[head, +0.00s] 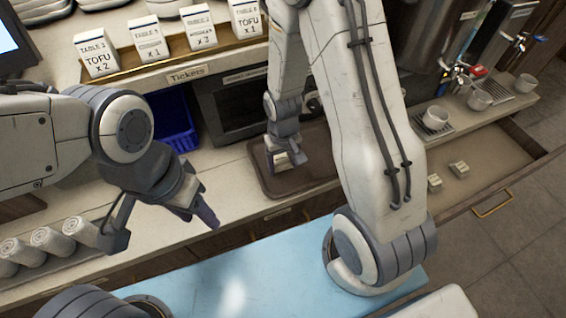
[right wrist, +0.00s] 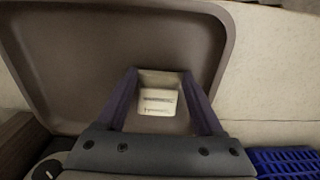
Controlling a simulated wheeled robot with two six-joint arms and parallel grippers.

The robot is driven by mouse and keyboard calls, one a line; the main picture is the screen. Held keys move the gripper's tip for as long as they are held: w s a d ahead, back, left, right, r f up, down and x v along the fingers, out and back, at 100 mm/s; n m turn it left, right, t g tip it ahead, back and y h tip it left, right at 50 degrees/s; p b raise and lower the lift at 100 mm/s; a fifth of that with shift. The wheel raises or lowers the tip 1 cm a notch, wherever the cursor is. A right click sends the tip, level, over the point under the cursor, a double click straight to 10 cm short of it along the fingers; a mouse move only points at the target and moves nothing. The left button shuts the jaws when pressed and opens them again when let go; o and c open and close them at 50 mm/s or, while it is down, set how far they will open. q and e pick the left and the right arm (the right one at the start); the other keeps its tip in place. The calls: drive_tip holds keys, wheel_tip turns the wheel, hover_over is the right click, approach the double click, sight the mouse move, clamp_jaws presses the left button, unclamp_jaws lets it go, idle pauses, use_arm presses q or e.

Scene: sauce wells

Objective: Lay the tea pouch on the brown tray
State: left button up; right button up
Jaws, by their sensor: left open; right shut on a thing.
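The brown tray (head: 262,178) lies on the counter in the middle of the head view, and its rim and floor fill much of the right wrist view (right wrist: 60,60). My right gripper (head: 288,160) is over the tray, pointing down. It is shut on the pale tea pouch (right wrist: 158,100), which shows between both fingers with faint print on it. I cannot tell whether the pouch touches the tray floor. My left gripper (head: 203,212) is open and empty, left of the tray above the counter's front edge.
A blue bin (head: 174,122) stands behind and left of the tray. An open drawer (head: 490,165) at right holds two small pale packets (head: 459,169). Cups (head: 436,118) and dispensers line the right counter. Rolled towels (head: 48,240) lie at left. Ticket cards (head: 149,38) stand on the shelf.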

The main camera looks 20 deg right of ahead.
sight(283, 164)
drive_tip(key=o, duration=1.4)
drive_tip(key=shift+f, duration=0.1)
drive_tip(key=shift+c, duration=0.2)
wheel_tip(283, 164, up, 12)
drive_tip(key=f, duration=0.1)
drive_tip(key=s+a+r+n, duration=0.3)
drive_tip(key=s+a+r, duration=0.1)
drive_tip(key=s, duration=0.4)
drive_tip(key=s+a+r+n+y, duration=0.1)
drive_tip(key=s+a+r+n, duration=0.3)
drive_tip(key=s+a, duration=0.3)
drive_tip(key=shift+s+a+r, duration=0.3)
drive_tip(key=shift+s+r, duration=0.1)
drive_tip(key=shift+s, duration=0.5)
